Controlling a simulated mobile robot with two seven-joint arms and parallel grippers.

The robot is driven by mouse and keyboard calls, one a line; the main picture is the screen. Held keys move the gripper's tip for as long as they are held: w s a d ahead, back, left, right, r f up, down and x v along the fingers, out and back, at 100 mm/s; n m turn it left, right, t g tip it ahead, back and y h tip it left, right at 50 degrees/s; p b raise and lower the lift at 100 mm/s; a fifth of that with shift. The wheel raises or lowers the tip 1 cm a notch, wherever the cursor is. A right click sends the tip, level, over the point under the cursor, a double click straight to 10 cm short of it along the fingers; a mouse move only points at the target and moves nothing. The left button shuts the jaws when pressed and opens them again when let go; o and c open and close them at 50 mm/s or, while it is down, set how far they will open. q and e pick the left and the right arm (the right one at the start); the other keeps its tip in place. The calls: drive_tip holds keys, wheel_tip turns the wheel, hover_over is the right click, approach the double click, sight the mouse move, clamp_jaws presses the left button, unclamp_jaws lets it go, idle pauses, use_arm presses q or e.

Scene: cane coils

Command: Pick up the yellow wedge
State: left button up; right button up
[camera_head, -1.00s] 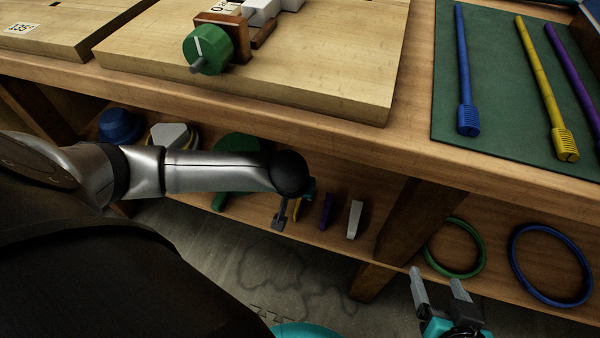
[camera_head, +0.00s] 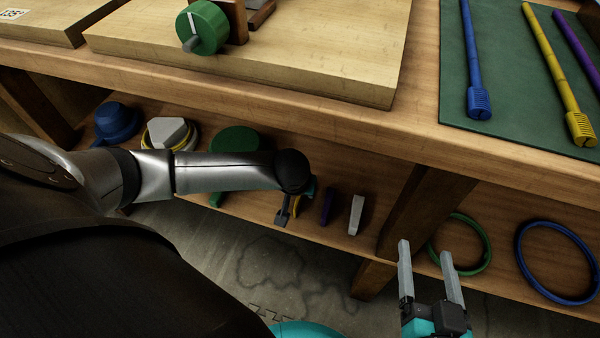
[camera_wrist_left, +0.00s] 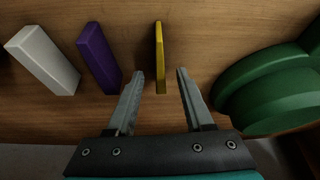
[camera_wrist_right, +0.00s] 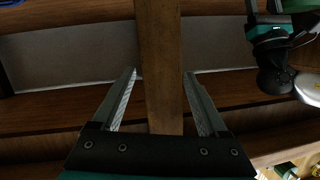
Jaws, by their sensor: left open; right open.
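The yellow wedge (camera_wrist_left: 159,50) stands on the wooden lower shelf as a thin upright piece in the left wrist view. My left gripper (camera_wrist_left: 158,75) is open, with its fingertips on either side of the wedge's near end. In the head view only a sliver of the yellow wedge (camera_head: 297,206) shows beside my left gripper (camera_head: 287,211), mostly covered by my arm. My right gripper (camera_head: 425,249) is open and empty in front of the bench leg. In the right wrist view that leg appears between its fingers (camera_wrist_right: 159,73).
A purple wedge (camera_wrist_left: 99,57) and a grey wedge (camera_wrist_left: 44,59) stand left of the yellow one in the left wrist view. A green rounded piece (camera_wrist_left: 268,88) is close on the right. The bench leg (camera_head: 425,210) separates these from green and blue rings (camera_head: 520,262).

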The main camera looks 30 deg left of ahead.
use_arm(q)
drive_tip(key=shift+b+x, duration=0.4)
drive_tip(key=shift+x, duration=0.55)
use_arm(e)
drive_tip(key=shift+s+a+r+m+t, duration=0.15)
drive_tip(key=shift+s+a+r+t, duration=0.15)
drive_tip(key=shift+t, duration=0.2)
drive_tip(key=shift+s+a+r+m+t, duration=0.1)
drive_tip(key=shift+s+r+m+t, duration=0.1)
drive_tip(key=shift+r+t, duration=0.25)
drive_tip(key=shift+f, duration=0.1)
use_arm(q)
clamp_jaws()
